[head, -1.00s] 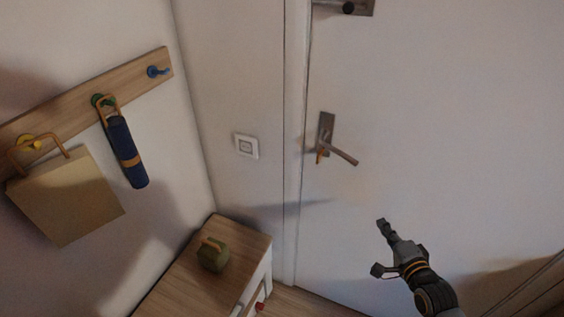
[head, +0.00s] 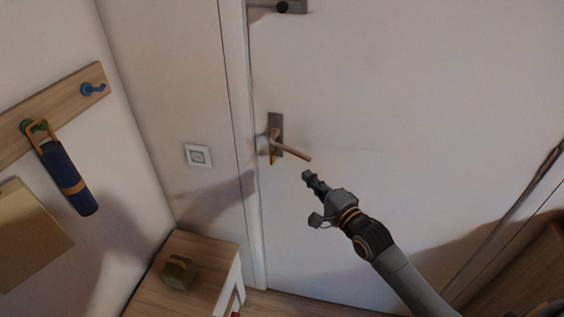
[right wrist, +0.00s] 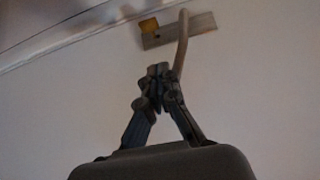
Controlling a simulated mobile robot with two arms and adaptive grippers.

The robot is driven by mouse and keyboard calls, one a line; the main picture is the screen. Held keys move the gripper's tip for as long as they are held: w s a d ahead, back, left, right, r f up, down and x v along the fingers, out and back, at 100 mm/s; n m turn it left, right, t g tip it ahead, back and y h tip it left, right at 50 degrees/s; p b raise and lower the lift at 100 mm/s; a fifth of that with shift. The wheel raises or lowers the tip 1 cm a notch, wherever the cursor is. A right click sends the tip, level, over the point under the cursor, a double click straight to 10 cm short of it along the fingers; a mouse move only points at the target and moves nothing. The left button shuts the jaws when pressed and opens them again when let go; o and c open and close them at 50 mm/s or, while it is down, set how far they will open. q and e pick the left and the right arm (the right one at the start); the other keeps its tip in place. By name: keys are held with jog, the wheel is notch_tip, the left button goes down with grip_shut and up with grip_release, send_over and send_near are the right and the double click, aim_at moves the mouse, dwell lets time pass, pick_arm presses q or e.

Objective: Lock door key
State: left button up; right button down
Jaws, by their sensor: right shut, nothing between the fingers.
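The white door (head: 400,80) fills the middle and right of the head view and looks closed. Its handle (head: 293,151) sticks out to the right from a metal plate near the door's left edge. An orange-brown key (head: 272,154) hangs at the plate's lower part; in the right wrist view it is the yellowish piece (right wrist: 148,26) at the plate's left end. My right gripper (head: 308,177) is below and right of the handle, shut and empty. In the wrist view its fingertips (right wrist: 158,70) are beside the handle lever, apart from the key. My left gripper is out of view.
A second metal plate with a dark knob (head: 282,7) is higher on the door. A wooden-topped cabinet (head: 205,250) with a small green object (head: 179,272) stands lower left. A hook rail (head: 60,105) holds a blue umbrella (head: 68,180) and a tan bag (head: 30,235).

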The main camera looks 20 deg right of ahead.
send_near(274, 154)
jog(key=w+d, duration=0.3)
jog(key=shift+w+a+f+p, duration=0.1)
jog(key=shift+w+a+p, duration=0.2)
jog(key=shift+w+a, duration=0.25)
jog(key=shift+w+a+f+p, duration=0.1)
jog(key=shift+w+a+p, duration=0.25)
jog(key=shift+a, duration=0.45)
jog(key=shift+w+a+f+p, duration=0.1)
jog(key=shift+w+a+p, duration=0.15)
jog(key=shift+w+a, duration=0.35)
jog(key=shift+r, duration=0.1)
